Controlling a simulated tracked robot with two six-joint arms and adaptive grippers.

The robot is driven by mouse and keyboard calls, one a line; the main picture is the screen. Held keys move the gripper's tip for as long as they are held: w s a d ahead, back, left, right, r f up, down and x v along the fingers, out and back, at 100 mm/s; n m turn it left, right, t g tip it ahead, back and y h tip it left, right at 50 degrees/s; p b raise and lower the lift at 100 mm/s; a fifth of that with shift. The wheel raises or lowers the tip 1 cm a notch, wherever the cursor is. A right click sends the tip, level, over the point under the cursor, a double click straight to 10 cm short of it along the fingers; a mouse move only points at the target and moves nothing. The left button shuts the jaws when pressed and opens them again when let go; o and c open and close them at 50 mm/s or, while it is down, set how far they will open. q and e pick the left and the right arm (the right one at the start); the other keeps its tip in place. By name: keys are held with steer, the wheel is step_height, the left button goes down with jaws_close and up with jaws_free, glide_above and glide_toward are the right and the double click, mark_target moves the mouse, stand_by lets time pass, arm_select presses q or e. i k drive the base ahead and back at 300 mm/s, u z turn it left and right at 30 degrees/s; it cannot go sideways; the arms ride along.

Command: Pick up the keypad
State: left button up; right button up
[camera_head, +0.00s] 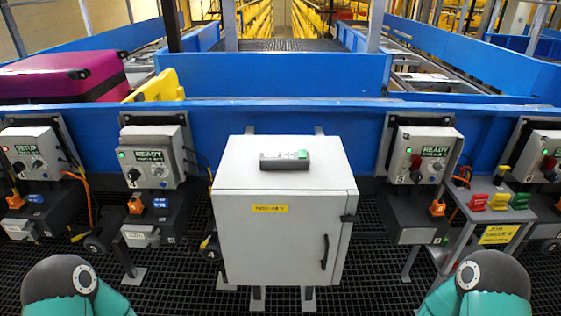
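The keypad (284,161) appears to be the small dark grey device with a green part at its right end. It lies on top of the light grey cabinet (282,184), near the middle of the top. Its details are too small to make out. Nothing touches it from above. Only teal and dark rounded links of my two arms show at the bottom left and bottom right. Neither gripper is in view.
Control boxes stand on both sides of the cabinet, including a left one (153,156) and a right one (424,156). A blue conveyor wall (270,110) runs behind. A magenta suitcase (60,78) lies at the far left. The cabinet top around the keypad is clear.

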mark_target(268, 160)
steer(key=z, duration=0.55)
steer(key=i, duration=0.15)
steer(key=u, duration=2.3)
steer(key=k, duration=1.3)
steer(key=z, duration=0.9)
steer(key=i, duration=1.2)
steer(key=u, duration=0.15)
